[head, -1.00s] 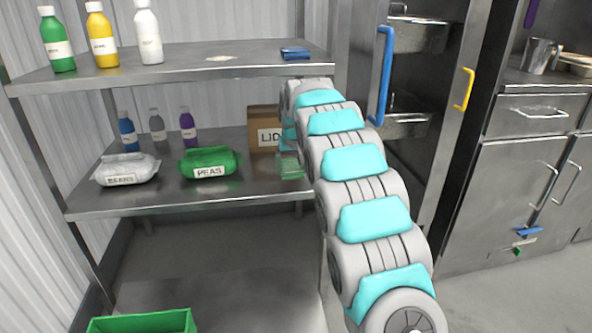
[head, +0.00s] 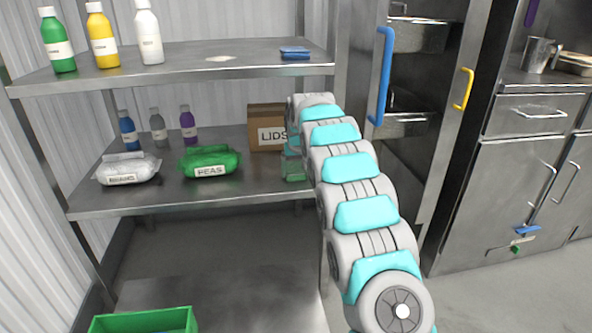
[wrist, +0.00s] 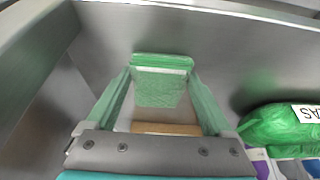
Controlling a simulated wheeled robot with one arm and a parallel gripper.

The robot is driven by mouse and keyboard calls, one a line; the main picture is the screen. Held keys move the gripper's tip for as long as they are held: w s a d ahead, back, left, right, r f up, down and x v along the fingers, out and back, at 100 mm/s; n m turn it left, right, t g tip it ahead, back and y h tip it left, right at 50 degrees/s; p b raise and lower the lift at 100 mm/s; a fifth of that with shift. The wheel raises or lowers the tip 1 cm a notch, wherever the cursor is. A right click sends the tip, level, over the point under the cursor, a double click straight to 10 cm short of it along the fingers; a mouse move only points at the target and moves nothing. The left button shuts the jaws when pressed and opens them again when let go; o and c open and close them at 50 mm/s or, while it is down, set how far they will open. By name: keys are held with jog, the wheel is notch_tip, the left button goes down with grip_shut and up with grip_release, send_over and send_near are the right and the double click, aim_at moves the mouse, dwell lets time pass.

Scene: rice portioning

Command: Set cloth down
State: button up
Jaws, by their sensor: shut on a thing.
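My gripper (wrist: 160,85) has pale green, see-through fingers. It is shut on a folded green cloth (wrist: 158,92), which shows between the fingertips with a quilted surface and a lighter edge. In the head view my gripper (head: 293,165) is low over the right end of the middle shelf (head: 230,195), in front of the LIDS box and right of the peas bag. My arm hides part of it. I cannot tell whether the cloth touches the shelf. A folded blue cloth-like thing (head: 295,53) lies on the top shelf.
A green peas bag (head: 209,160), a white bag (head: 127,168) and the LIDS box (head: 266,128) stand on the middle shelf, with small bottles behind. A pale patch (head: 220,58) lies on the top shelf (head: 190,70). A green crate (head: 145,320) is below.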

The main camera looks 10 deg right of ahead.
jog(key=shift+f, duration=0.1)
jog(key=o, duration=1.2)
jog(key=b+v, duration=0.1)
jog(key=v, duration=1.1)
jog(key=s+r+g, duration=0.1)
jog(key=s, duration=1.1)
jog(key=s+f+g, duration=0.1)
jog(key=s+f, duration=0.2)
jog(key=s, duration=1.2)
jog(key=s+f+g, duration=0.2)
jog(key=s+f, duration=0.2)
jog(key=s, duration=1.2)
jog(key=s+f+g, duration=0.2)
jog(key=s+f, duration=0.2)
jog(key=s, duration=1.2)
jog(key=shift+a+f, duration=0.25)
jog(key=shift+a, duration=0.1)
